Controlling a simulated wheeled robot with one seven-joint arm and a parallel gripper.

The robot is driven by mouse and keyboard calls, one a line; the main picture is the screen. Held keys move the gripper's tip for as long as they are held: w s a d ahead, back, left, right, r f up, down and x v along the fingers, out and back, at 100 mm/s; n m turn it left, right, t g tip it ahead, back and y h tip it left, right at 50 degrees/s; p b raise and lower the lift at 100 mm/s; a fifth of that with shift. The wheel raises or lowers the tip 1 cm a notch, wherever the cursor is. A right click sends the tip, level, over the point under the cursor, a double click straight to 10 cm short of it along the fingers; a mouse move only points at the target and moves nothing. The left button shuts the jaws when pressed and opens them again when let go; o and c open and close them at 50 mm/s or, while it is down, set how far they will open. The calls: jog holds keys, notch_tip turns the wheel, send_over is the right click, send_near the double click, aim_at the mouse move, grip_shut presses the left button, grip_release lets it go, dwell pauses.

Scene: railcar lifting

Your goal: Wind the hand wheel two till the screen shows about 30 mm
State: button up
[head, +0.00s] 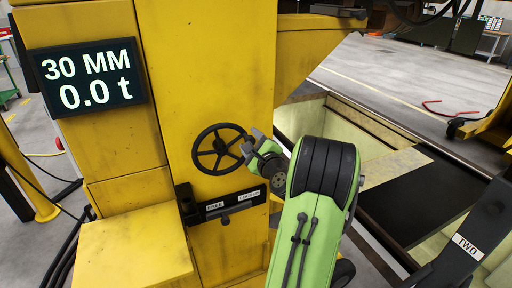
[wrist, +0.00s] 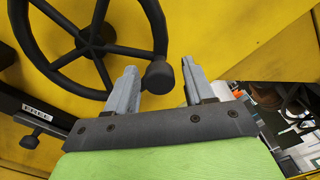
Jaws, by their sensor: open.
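The black spoked hand wheel (head: 221,149) is on the front of the yellow column. The screen (head: 88,77) above it to the left reads 30 MM and 0.0 t. My gripper (head: 251,143) is at the right edge of the wheel. In the wrist view the wheel (wrist: 92,45) fills the upper left, and its knob (wrist: 158,77) lies between the two open fingers of my gripper (wrist: 160,85). I cannot tell whether either finger touches the knob.
A black lock bar (head: 228,206) with a small lever and labels sits just below the wheel. A yellow block (head: 135,250) juts out at lower left. A pit (head: 350,130) opens in the floor at right.

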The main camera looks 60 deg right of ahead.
jog(key=b+v, duration=0.4)
jog(key=v, duration=1.1)
jog(key=shift+s+a, duration=0.15)
jog(key=shift+s, duration=0.1)
